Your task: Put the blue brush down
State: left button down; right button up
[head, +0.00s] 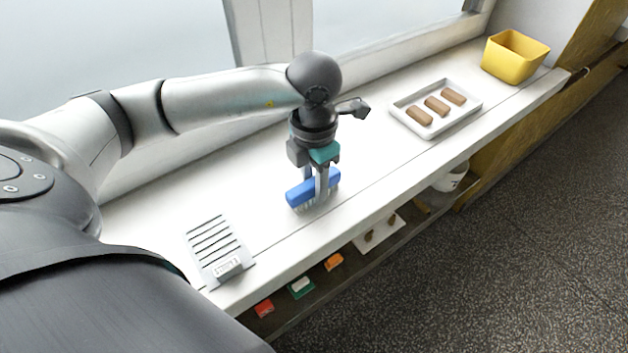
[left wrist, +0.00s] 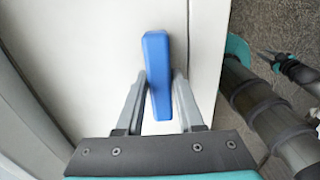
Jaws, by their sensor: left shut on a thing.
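The blue brush (head: 300,194) has a blue back and pale bristles pointing down. My left gripper (head: 322,192) points straight down and is shut on the brush, one finger on each side of it. In the left wrist view the brush (left wrist: 157,75) lies lengthwise between the two fingers (left wrist: 160,88). The brush is over the white ledge (head: 270,165); I cannot tell whether its bristles touch it. In the left wrist view my right gripper (left wrist: 274,58) shows small at the right edge, over the floor; its jaw state is unclear.
A slotted grey mesh plate (head: 215,245) lies left of the brush. A white tray (head: 440,108) with three brown bars and a yellow tub (head: 515,57) stand to the right. Small items sit on a lower shelf (head: 350,262). The ledge around the brush is clear.

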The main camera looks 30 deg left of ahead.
pick_arm(q)
jog(key=shift+f, duration=0.15)
jog(key=c, duration=0.5)
grip_release()
jog(key=shift+c, duration=0.2)
jog(key=shift+r, duration=0.35)
notch_tip(320, 180, up, 12)
jog(key=p, duration=0.2)
jog(key=shift+f, duration=0.15)
